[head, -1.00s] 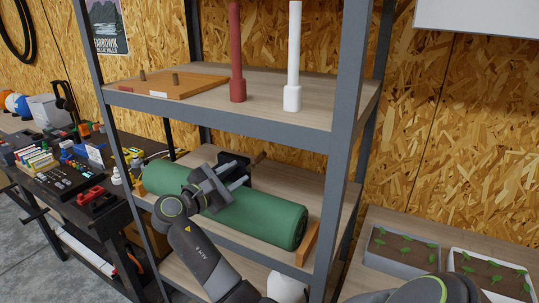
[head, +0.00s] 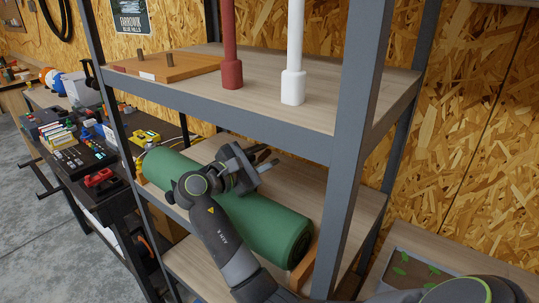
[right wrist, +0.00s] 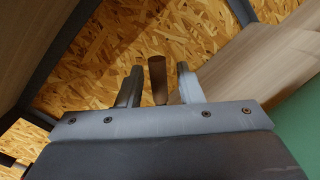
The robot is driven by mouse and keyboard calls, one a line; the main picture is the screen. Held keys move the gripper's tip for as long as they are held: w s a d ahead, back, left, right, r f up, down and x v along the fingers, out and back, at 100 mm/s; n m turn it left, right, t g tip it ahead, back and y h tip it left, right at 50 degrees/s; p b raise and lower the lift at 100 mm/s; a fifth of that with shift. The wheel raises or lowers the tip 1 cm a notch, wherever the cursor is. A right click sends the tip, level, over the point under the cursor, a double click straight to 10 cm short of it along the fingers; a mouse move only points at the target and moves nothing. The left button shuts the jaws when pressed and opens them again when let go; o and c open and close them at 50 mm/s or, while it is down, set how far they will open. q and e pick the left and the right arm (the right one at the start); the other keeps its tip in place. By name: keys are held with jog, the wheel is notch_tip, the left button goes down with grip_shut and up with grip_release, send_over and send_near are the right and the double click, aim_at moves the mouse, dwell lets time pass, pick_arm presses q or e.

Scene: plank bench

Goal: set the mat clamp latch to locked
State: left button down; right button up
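The rolled green mat (head: 262,226) lies on the middle shelf in the head view, and its edge (right wrist: 298,128) shows at the right of the right wrist view. A brown peg-like handle (right wrist: 157,78), apparently the mat clamp latch, stands between the two fingers of my right gripper (right wrist: 159,84) in the wrist view. The fingers are apart, with a gap on each side of the handle. In the head view my right gripper (head: 268,157) reaches over the mat to its back side. The handle cannot be made out clearly there. My left gripper is not in view.
Grey shelf posts (head: 352,150) stand right of my right arm. The upper shelf (head: 200,91) above the gripper holds a wooden board (head: 172,67), a red post (head: 231,72) and a white post (head: 293,86). A dark workbench with small items is at left.

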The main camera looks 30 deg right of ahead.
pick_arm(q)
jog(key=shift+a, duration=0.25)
pick_arm(e)
jog(key=shift+a, duration=0.2)
jog(key=shift+c, duration=0.3)
grip_shut()
jog(key=shift+s+d+f+m, duration=0.1)
jog(key=shift+s+f+m, duration=0.15)
jog(key=shift+m, duration=0.45)
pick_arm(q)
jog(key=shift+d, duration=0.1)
pick_arm(e)
jog(key=shift+o, duration=0.3)
grip_release()
jog(key=shift+d, duration=0.1)
